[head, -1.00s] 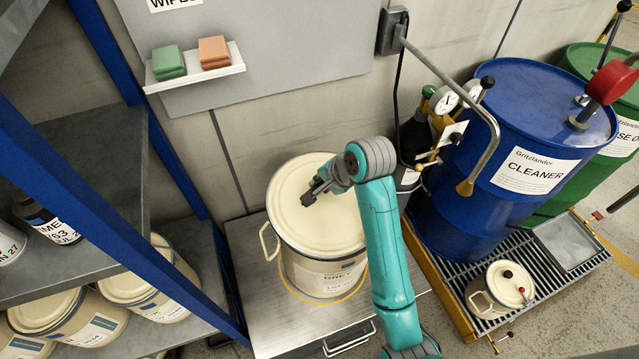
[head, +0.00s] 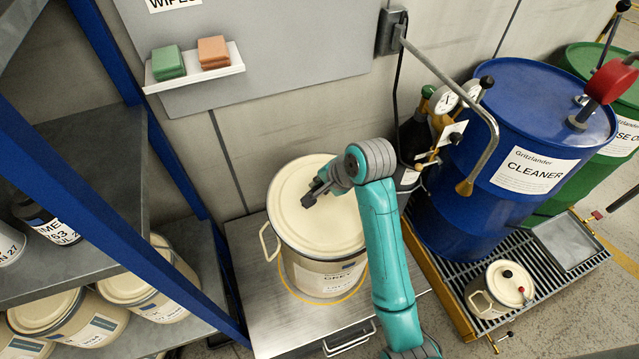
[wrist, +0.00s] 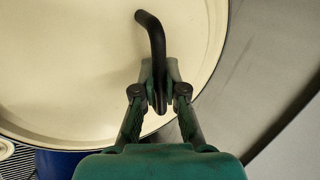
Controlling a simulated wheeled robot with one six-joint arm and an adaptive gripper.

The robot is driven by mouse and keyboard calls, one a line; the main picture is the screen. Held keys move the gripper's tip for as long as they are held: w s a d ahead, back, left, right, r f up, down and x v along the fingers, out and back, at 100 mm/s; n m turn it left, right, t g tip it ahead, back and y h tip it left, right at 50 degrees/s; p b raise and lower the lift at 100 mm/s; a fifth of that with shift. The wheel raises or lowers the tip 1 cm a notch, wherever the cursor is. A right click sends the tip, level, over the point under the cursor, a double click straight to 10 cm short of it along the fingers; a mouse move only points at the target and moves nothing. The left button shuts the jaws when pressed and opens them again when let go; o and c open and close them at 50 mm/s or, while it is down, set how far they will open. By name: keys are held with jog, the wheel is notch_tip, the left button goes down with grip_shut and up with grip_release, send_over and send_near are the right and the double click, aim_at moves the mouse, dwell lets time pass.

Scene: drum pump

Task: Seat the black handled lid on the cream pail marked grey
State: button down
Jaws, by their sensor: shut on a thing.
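The cream lid (head: 325,225) with a bent black handle lies over the mouth of the cream pail (head: 300,272), whose label reads GREY. The lid looks nearly level and roughly centred; I cannot tell whether its rim is fully down on the pail. My gripper (head: 313,194) is above the lid, shut on the black handle. The wrist view shows the fingers (wrist: 160,85) around the black handle (wrist: 151,30), over the lid's pale top (wrist: 70,70). The pail's rim is mostly hidden under the lid.
The pail stands inside a yellow ring on a metal bench (head: 268,325). A blue CLEANER drum (head: 470,215) stands to the right, with a bent pipe arm (head: 450,85) before it. A small lidded pail (head: 488,300) is on the grating. Shelves with a blue post (head: 150,250) are left.

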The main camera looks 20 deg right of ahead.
jog(key=shift+s+f, duration=0.1)
jog(key=shift+f, duration=0.6)
jog(key=c, duration=1.5)
grip_release()
jog(key=shift+f, duration=0.1)
